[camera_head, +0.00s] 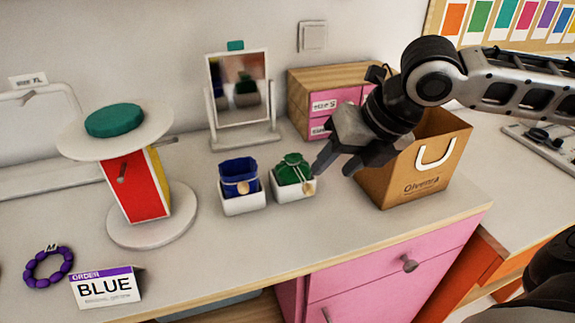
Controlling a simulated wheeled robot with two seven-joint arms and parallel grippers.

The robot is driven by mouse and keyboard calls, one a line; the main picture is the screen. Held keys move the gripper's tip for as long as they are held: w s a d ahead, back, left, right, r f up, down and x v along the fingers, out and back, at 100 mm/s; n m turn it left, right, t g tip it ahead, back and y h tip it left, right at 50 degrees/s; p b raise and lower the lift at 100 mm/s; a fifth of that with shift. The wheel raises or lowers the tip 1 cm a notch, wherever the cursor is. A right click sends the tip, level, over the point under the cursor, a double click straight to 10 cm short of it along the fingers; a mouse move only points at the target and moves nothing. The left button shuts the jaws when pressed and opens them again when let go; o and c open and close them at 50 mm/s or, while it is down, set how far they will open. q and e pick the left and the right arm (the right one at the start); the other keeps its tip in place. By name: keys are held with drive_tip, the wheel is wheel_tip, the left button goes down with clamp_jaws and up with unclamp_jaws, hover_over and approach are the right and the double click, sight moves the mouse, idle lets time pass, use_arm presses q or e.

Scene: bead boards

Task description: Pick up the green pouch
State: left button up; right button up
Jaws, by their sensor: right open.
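The green pouch (293,170) sits upright in a small white square holder (295,191) on the counter, with a tan tag at its right side. My right gripper (333,172) is open, just to the right of the pouch, with its fingers pointing down and left. I see no contact for sure, and the fingers do not enclose the pouch. My left gripper is not in view.
A blue pouch (238,174) stands in its own white holder close on the left. A brown paper bag (405,180) stands right behind my right gripper. A mirror (240,90) and pink drawer box (330,105) are behind. The counter in front is clear.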

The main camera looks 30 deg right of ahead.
sight(312, 188)
drive_tip(key=shift+w+d+x, duration=0.15)
drive_tip(key=shift+x, duration=2.95)
drive_tip(key=shift+w+d+x, duration=0.15)
drive_tip(key=shift+x, duration=2.95)
drive_tip(key=shift+c, duration=0.2)
clamp_jaws()
